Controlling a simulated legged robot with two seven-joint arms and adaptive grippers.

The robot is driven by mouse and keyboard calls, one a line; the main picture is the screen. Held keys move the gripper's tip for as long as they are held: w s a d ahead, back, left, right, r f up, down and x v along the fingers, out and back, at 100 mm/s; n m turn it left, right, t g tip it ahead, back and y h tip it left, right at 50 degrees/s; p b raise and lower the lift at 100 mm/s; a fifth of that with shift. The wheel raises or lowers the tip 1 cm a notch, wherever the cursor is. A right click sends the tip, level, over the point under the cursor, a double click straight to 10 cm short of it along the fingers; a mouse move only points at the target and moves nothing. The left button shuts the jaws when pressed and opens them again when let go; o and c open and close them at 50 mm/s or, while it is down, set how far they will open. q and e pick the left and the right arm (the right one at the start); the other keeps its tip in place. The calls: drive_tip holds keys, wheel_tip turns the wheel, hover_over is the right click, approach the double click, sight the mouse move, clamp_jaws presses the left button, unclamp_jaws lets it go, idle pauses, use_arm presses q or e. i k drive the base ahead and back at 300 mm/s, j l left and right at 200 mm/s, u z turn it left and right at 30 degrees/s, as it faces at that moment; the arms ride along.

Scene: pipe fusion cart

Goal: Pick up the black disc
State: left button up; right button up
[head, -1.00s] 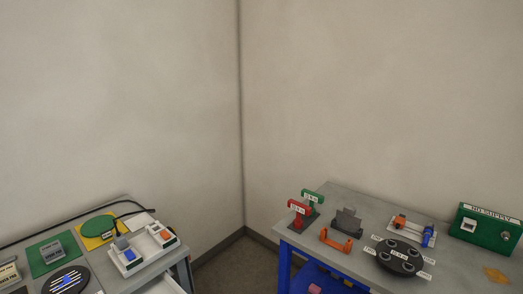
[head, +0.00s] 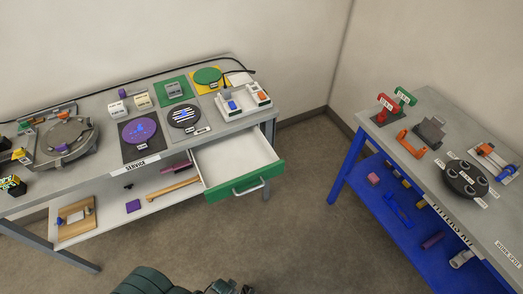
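A black disc (head: 184,116) with white stripes and a small blue mark lies on a grey square on the left table. A larger black round piece (head: 465,178) with several dark round spots and white labels sits on the right table. A dark teal arm of mine comes in at the bottom edge, left of centre. What appears to be my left gripper (head: 226,288) is at its right end, cut off by the frame; its fingers cannot be made out. It is low, well apart from both black pieces. My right gripper is not in view.
A purple disc (head: 140,129) and a green disc (head: 207,76) lie near the striped disc. An open drawer (head: 245,188) with a green front juts out below the table. A white tray (head: 258,99) stands right of the discs. Bare floor separates the tables.

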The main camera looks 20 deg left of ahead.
sight(184, 116)
drive_tip(key=u, duration=1.7)
